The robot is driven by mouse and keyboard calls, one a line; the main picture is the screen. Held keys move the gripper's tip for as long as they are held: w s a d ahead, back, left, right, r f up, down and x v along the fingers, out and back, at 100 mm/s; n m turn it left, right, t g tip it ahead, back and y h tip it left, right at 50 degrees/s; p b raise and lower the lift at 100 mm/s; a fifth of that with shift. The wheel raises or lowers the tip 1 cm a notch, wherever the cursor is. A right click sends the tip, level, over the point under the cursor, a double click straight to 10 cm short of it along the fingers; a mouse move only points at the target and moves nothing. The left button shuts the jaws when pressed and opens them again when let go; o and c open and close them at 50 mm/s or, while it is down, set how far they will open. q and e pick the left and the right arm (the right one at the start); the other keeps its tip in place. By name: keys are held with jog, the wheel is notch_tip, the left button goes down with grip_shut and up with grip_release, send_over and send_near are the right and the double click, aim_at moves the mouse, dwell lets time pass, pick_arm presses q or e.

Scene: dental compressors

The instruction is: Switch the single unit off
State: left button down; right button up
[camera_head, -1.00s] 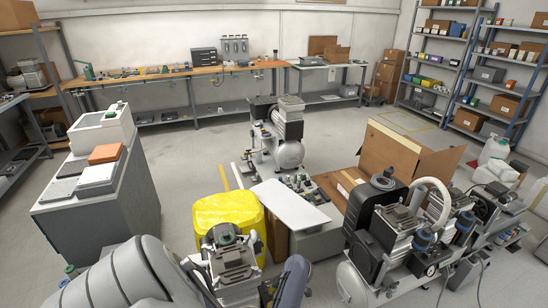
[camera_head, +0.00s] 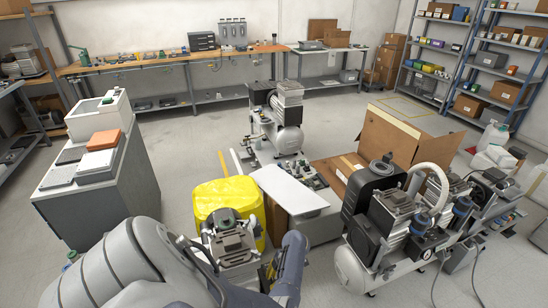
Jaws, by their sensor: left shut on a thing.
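A near compressor (camera_head: 232,243) with a grey finned head and a dark green-topped cap stands at the bottom centre, in front of a yellow-covered bin. Its lower part is hidden by my left arm. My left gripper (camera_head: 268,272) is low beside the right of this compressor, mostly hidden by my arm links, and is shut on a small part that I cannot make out. Another compressor with one head (camera_head: 288,108) and a white tank stands farther back. A larger compressor with a white tank (camera_head: 352,272) stands at the right. No switch is clearly visible. My right gripper is not in view.
The yellow bin (camera_head: 215,192), a white panel (camera_head: 289,188) and an open cardboard box (camera_head: 400,140) crowd the middle. A grey cabinet (camera_head: 120,195) stands at the left.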

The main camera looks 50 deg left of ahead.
pick_arm(q)
jog(key=shift+s+a+f, duration=0.1)
jog(key=shift+s+a, duration=0.1)
jog(key=shift+s, duration=0.15)
jog(key=c, duration=0.9)
grip_release()
jog(key=shift+w+d, duration=0.1)
jog(key=shift+w, duration=0.1)
jog(key=shift+w+d+r, duration=0.1)
jog(key=shift+r, duration=0.3)
jog(key=v, duration=1.1)
jog(key=shift+r, duration=0.15)
